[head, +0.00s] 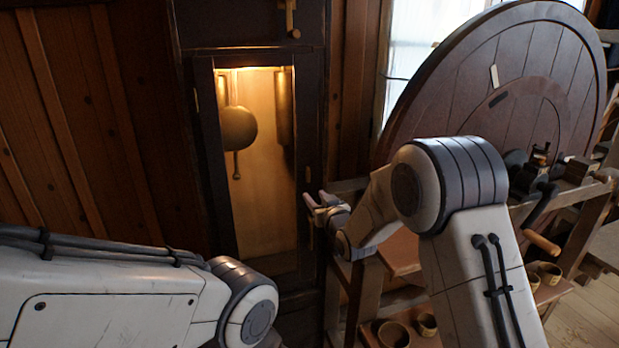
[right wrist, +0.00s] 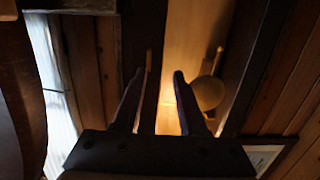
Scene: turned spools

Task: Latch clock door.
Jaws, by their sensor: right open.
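The tall dark clock case (head: 315,100) stands against the wall. Its narrow clock door (head: 205,130) shows a lit interior with a round pendulum bob (head: 238,128); the bob also shows in the right wrist view (right wrist: 208,92). The door looks shut or nearly so; I cannot tell whether a gap remains. A small brass piece (right wrist: 149,60), perhaps the latch, lies on the dark frame ahead of my right fingertips. My right gripper (head: 313,200) is open and empty, in front of the door's right edge; contact cannot be told. My left gripper is out of view.
A brass turn-piece (head: 290,18) sits on the upper case. A large round wooden disc (head: 520,70) and a wooden bench (head: 570,220) with a crank (head: 541,242) and several small pots stand close on the right. A plank wall (head: 80,130) is on the left.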

